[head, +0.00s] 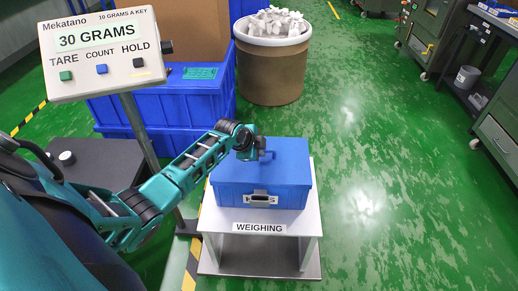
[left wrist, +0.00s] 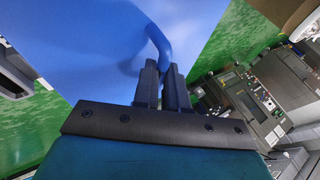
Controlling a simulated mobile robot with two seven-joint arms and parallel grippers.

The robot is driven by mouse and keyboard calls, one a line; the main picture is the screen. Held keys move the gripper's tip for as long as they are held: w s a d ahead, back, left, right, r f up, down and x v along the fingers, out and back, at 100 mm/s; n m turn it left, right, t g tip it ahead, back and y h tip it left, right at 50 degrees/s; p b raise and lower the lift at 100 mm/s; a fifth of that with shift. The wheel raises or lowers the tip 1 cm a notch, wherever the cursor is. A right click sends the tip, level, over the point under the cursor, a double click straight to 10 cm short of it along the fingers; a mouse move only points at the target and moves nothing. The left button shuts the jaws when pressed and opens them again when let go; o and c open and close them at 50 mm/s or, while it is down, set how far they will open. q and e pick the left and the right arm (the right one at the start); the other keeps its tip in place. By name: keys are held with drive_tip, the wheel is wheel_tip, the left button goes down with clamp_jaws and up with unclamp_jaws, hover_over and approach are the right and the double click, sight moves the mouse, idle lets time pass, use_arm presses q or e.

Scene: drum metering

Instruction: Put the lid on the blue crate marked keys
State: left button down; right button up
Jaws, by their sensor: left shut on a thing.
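The blue crate (head: 228,196) stands on the white weighing stand, with a pale metal holder on its front; I cannot read a keys mark on it. The flat blue lid (head: 288,156) covers the crate's top and looks level and lined up; whether it is fully seated I cannot tell. My left gripper (head: 258,153) is over the lid and shut on its curved handle. In the left wrist view the fingers (left wrist: 165,85) pinch the blue handle (left wrist: 157,42), with the lid's surface (left wrist: 80,60) behind. The crate's inside is hidden. My right gripper is not in view.
The stand (head: 306,235) is labelled WEIGHING. A display (head: 100,48) on a post reads 30 GRAMS. A large blue container (head: 200,102) and a brown drum (head: 270,75) full of pale pieces stand behind. The green floor to the right is clear, with machines beyond.

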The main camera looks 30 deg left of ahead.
use_arm(q)
drive_tip(key=shift+r, duration=0.1)
drive_tip(key=c, duration=1.1)
unclamp_jaws()
drive_tip(key=o, duration=0.5)
drive_tip(key=shift+s, duration=0.1)
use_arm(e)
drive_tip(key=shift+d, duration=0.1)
use_arm(q)
drive_tip(key=shift+d, duration=0.1)
wheel_tip(320, 180, up, 2)
drive_tip(key=shift+p, duration=1.15)
wheel_tip(320, 180, up, 3)
drive_tip(key=p, duration=0.3)
drive_tip(key=shift+r+p, duration=0.9)
drive_tip(key=shift+r, duration=0.05)
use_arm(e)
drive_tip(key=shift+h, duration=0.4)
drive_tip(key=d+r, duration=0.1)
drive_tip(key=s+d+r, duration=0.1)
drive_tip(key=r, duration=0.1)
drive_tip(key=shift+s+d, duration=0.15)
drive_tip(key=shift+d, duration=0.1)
